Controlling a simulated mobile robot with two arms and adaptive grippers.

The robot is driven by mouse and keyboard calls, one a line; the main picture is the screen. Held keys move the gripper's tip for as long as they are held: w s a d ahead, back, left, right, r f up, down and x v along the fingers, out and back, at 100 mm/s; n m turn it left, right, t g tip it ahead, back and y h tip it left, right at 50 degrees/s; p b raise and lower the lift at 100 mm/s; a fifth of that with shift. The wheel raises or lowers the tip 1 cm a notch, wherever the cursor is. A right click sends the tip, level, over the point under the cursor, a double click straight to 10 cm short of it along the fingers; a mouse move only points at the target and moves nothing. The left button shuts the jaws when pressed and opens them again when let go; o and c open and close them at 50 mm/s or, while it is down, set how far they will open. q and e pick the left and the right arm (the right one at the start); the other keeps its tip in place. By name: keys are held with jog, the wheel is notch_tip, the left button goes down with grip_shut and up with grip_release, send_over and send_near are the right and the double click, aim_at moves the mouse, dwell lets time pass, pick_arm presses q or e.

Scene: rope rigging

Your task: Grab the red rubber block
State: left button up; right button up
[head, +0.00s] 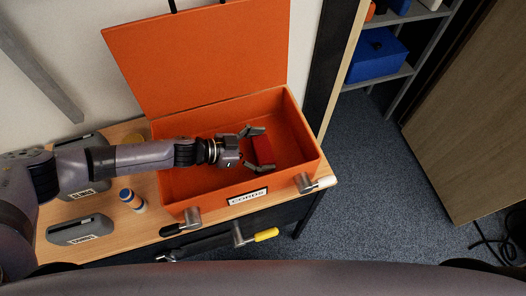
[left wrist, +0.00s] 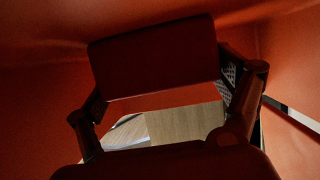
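The red rubber block (head: 265,150) is in the open orange box (head: 185,182), towards its right part. My left gripper (head: 264,149) reaches into the box from the left, its fingers spread on either side of the block. In the left wrist view the block (left wrist: 155,57) looks dark and lies between the fingertips of the left gripper (left wrist: 158,80). The textured pad of the right-hand finger shows beside the block's end. I cannot tell whether the other finger touches it. My right gripper is not in view.
The box's raised lid (head: 200,55) stands behind it. A blue bin (head: 375,53) is on a shelf at right.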

pick_arm(q)
jog(key=c, duration=0.7)
jog(key=shift+c, duration=1.1)
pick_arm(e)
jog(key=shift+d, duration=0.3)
pick_arm(q)
jog(key=shift+r, duration=0.1)
